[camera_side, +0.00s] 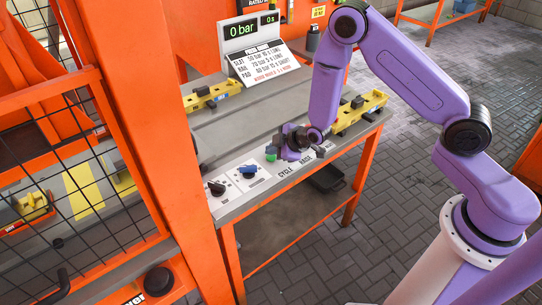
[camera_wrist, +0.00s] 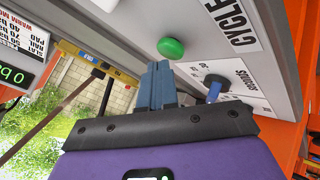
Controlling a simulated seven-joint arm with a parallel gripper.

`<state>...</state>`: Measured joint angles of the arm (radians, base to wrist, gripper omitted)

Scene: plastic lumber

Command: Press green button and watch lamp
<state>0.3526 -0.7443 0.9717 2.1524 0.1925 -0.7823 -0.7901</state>
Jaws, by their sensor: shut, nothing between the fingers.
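The green button (camera_wrist: 171,48) is a round domed cap on the light grey panel, beside the CYCLE label. In the side view the button (camera_side: 271,157) shows small at the panel's front edge. My gripper (camera_wrist: 159,66) is shut and empty, its blue-grey fingers side by side. In the side view my gripper (camera_side: 281,150) is low over the panel, right beside the button. I cannot make out a lamp in either view.
A blue knob (camera_side: 248,171) and a black knob (camera_side: 217,187) sit left of the button. A display (camera_side: 240,29) reads 0 bar and 0 s above a settings card (camera_side: 263,62). Yellow fixtures (camera_side: 362,112) stand on the bench. An orange mesh guard (camera_side: 75,170) is at left.

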